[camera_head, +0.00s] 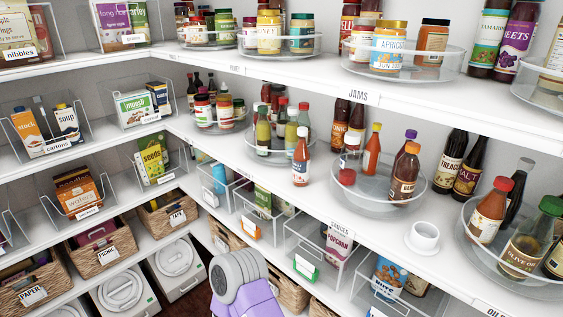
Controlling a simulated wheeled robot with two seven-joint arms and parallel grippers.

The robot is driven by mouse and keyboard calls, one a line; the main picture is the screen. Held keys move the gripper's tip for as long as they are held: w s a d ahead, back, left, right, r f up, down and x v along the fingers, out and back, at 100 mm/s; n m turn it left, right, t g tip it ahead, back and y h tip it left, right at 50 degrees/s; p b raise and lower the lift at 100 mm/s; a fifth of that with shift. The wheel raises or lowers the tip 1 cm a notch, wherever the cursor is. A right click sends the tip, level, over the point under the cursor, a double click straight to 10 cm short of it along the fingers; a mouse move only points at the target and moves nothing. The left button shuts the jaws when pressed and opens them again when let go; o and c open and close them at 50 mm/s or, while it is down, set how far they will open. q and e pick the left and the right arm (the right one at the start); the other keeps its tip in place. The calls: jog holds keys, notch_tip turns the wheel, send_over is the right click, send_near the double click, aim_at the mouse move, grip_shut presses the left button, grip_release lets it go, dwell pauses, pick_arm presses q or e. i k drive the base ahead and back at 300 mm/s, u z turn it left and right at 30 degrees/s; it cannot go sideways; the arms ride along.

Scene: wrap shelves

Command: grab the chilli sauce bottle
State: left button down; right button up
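Several bottles could be the chilli sauce bottle, and their labels are too small to read. A reddish-brown bottle with a red cap (489,214) stands in the far-right turntable (515,276). Neither gripper shows. A purple and grey part of my arm rises from the bottom edge, left of centre, below the middle shelf.
The middle shelf (330,207) has bare room around the red bottle and along its front edge. A white round cup-like object (424,236) sits near that edge. The jam shelf (300,84) overhangs behind.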

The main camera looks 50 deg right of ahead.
aim_at(301, 156)
jog(key=i, duration=1.5)
jog(key=z, duration=2.6)
jog(key=k, duration=0.15)
jog(key=z, duration=0.05)
